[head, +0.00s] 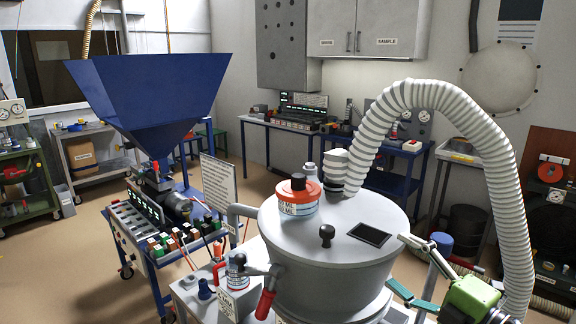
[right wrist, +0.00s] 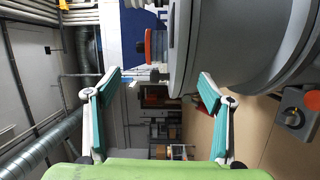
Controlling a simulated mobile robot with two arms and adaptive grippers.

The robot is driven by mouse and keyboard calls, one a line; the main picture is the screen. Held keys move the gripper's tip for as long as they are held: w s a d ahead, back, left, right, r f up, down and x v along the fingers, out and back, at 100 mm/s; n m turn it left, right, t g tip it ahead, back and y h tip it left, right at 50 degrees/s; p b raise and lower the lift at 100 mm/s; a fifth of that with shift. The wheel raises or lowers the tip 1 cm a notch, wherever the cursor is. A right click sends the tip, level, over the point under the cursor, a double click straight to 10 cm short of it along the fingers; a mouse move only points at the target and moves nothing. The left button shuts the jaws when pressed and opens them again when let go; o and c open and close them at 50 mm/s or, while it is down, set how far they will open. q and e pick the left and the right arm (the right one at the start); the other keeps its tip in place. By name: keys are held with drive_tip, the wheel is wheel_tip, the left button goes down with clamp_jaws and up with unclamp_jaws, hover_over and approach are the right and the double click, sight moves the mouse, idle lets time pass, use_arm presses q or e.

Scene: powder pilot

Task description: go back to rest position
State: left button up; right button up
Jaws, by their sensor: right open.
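My right gripper (head: 402,262) is at the lower right of the head view, beside the right side of a grey lidded vessel (head: 330,245). Its green body and white and teal fingers show. In the right wrist view my right gripper (right wrist: 157,90) has its fingers spread wide with nothing between them. The vessel's grey rim (right wrist: 185,50) appears just beyond the fingers there; I cannot tell whether anything touches. My left gripper is not in view.
A ribbed white hose (head: 480,130) arches from the lid down behind my right gripper. A jar with an orange lid (head: 298,198) stands on the vessel. A blue hopper (head: 150,95) stands at left, with a cart of controls (head: 150,225) below. Open floor lies at far left.

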drive_tip(key=s+d+f+m+g+h, duration=0.1)
drive_tip(key=s+d+f+m+h, duration=0.1)
drive_tip(key=s+f+m+h, duration=0.45)
drive_tip(key=s+d+f+m+g+h, duration=0.15)
drive_tip(key=f+m+h, duration=0.25)
drive_tip(key=f+m, duration=0.7)
drive_tip(key=s+a+f+m+g+y, duration=0.1)
drive_tip(key=s+a+f+m+g, duration=0.3)
drive_tip(key=s+f, duration=0.6)
drive_tip(key=s+a+f+g, duration=0.2)
drive_tip(key=s+f+g, duration=0.35)
drive_tip(key=s, duration=0.75)
wheel_tip(320, 180, down, 24)
drive_tip(key=s+g, duration=0.1)
drive_tip(key=s, duration=0.1)
drive_tip(key=s+d+f+g, duration=0.1)
drive_tip(key=s+d+f, duration=0.1)
drive_tip(key=s+f, duration=1.5)
drive_tip(key=shift+d+g, duration=0.3)
drive_tip(key=shift+d, duration=0.1)
